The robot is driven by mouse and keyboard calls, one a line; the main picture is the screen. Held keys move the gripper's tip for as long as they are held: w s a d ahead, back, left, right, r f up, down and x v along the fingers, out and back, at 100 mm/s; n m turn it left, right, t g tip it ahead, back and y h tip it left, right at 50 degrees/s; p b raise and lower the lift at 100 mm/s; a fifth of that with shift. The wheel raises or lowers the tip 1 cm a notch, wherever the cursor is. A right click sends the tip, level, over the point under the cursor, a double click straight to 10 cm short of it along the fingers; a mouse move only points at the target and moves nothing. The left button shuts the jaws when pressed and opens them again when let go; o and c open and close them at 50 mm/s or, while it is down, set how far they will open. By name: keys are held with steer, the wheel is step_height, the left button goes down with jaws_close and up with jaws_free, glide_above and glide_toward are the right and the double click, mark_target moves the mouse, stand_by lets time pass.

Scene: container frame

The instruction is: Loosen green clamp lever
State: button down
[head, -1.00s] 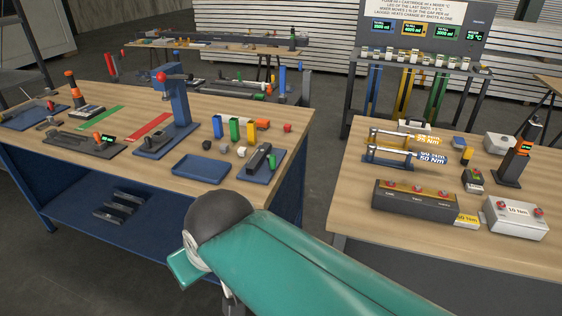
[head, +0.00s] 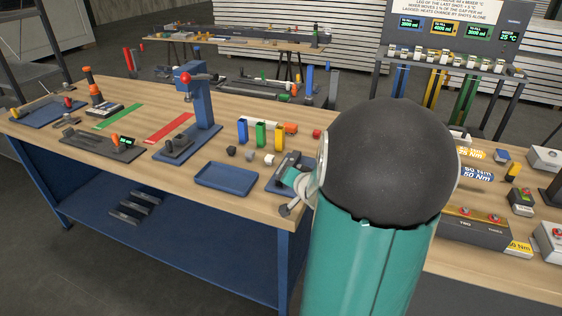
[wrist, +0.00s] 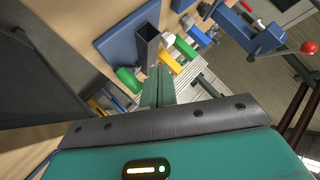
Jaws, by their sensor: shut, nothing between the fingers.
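In the wrist view, a rounded green piece (wrist: 128,80), which looks like the clamp lever's handle, sits at the end of a dark square bar (wrist: 147,44) on a blue plate (wrist: 115,38). My gripper (wrist: 159,74) is shut and empty, its fingers just right of the green piece in the picture. I cannot tell whether they touch it. In the head view, the blue plate (head: 274,185) with its dark fixture (head: 288,166) is at the bench's right end, partly covered by my arm. The green lever cannot be made out there.
Blue (head: 242,132), green (head: 261,135) and yellow (head: 279,138) blocks stand behind the fixture. A blue tray (head: 226,175) lies left of it, and a blue press (head: 196,100) with a red knob stands farther left. A second bench (head: 500,275) is at right.

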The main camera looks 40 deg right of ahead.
steer(key=s+d+f+m+t, duration=0.4)
steer(key=s+d+m+t, duration=0.3)
steer(key=s, duration=0.4)
steer(key=x, duration=0.9)
steer(key=shift+w+d+f+m+g+y, duration=0.35)
steer(key=shift+f+m+g+y, duration=0.05)
steer(key=shift+f, duration=0.1)
steer(key=shift+w+a, duration=0.45)
steer(key=shift+a, duration=0.4)
steer(key=shift+w+a, duration=0.4)
steer(key=shift+a, duration=0.45)
